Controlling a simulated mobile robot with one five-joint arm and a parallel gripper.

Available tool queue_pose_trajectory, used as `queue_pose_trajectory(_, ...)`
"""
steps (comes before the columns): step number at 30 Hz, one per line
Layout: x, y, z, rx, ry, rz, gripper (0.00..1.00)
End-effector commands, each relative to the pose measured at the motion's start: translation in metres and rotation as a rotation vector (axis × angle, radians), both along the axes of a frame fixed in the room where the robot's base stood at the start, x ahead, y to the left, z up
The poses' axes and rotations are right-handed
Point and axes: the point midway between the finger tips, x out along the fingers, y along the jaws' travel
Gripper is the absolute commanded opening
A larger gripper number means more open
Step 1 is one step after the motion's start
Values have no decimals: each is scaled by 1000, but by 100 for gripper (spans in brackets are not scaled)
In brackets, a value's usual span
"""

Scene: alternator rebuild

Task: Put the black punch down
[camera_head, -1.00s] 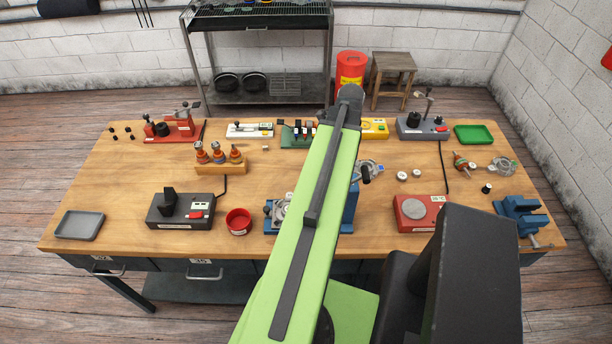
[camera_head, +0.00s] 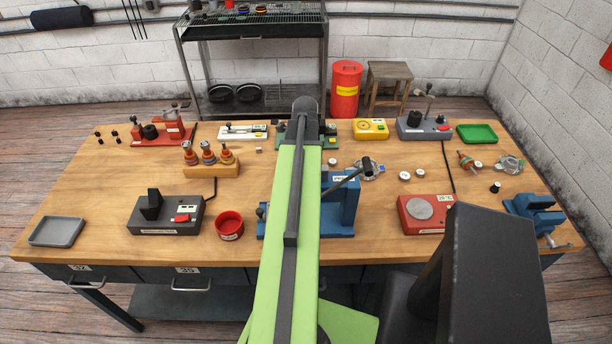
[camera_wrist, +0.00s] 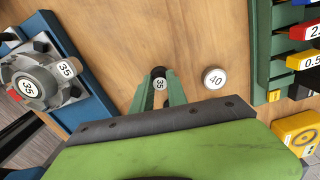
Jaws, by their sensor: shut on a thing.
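In the wrist view my gripper (camera_wrist: 160,77) is shut on the black punch (camera_wrist: 159,73), a small dark piece with a white face marked 35. It is seen end-on between the two green fingers, over bare wood of the bench (camera_wrist: 125,35). I cannot tell whether it touches the wood. A round piece with a white face marked 40 (camera_wrist: 215,78) lies just right of it, apart. In the head view my arm hides the gripper and the punch.
A blue press (camera_head: 342,205) with a part marked 35 (camera_wrist: 35,85) is on the left in the wrist view. A green rack (camera_wrist: 262,50) with coloured tags is on the right, a yellow box (camera_wrist: 298,132) below it. Bare wood lies between.

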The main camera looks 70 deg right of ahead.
Motion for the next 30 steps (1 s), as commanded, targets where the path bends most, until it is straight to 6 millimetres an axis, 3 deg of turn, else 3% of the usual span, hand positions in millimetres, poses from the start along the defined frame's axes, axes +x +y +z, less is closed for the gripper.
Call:
queue_pose_trajectory(1,0,0,-13,0,0,0,0)
queue_pose_trajectory(12,0,0,-13,0,0,1,0)
queue_pose_trajectory(13,0,0,-12,0,0,1,21)
queue_pose_trajectory(17,0,0,-11,0,0,1,38)
queue_pose_trajectory(30,1,0,-4,0,0,2,40)
